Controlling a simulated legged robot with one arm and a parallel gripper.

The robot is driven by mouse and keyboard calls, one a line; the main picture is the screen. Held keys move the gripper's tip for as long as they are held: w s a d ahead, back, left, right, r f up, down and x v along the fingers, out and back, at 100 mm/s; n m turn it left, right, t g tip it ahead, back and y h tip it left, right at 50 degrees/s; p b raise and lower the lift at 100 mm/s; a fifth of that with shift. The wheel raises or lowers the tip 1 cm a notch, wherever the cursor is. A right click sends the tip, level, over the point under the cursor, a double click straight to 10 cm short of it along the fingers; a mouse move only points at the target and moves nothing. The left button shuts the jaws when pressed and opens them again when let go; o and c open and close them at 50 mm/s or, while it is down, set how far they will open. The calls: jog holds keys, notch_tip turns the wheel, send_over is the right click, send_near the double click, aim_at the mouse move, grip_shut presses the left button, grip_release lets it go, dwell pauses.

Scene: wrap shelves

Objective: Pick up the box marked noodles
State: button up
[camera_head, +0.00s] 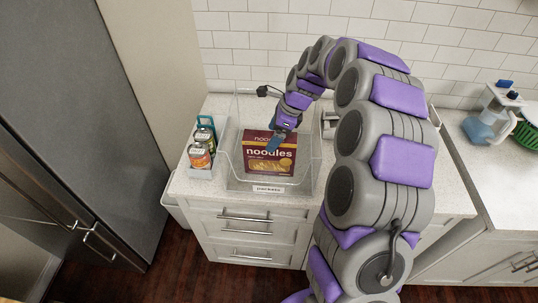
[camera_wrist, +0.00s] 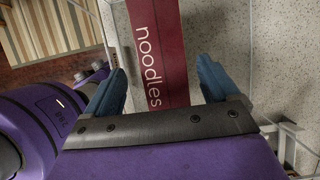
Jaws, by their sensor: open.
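The noodles box (camera_head: 270,156) is dark red with a yellow picture on its front and white lettering. In the head view it stands upright in a clear bin (camera_head: 307,172) labelled "packets" on the counter. My gripper (camera_head: 274,142) is over the box's top edge, pointing down. In the wrist view the red side of the noodles box (camera_wrist: 157,45) runs between the two blue fingers of my gripper (camera_wrist: 163,85). The fingers are open, one to each side of the box, with a gap visible on both sides.
A small caddy with several cans (camera_head: 200,152) stands left of the bin. The bin's clear walls surround the box. A grey fridge (camera_head: 80,110) is at the left. A blue-and-white dispenser (camera_head: 490,115) and a green basket (camera_head: 527,130) stand on the right counter.

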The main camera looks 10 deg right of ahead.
aim_at(268, 137)
jog(key=x, duration=0.2)
jog(key=b+x, duration=0.1)
jog(key=x, duration=0.1)
jog(key=shift+w+a+f, duration=0.15)
jog(key=shift+w+a, duration=0.1)
jog(key=shift+a, duration=0.25)
jog(key=shift+d+f+p, duration=0.15)
jog(key=shift+f+p, duration=0.05)
jog(key=shift+p, duration=0.2)
jog(key=shift+d, duration=0.1)
jog(key=shift+d, duration=0.35)
jog(key=shift+a, duration=0.3)
jog(key=c, duration=0.6)
jog(key=shift+d, duration=0.1)
grip_shut()
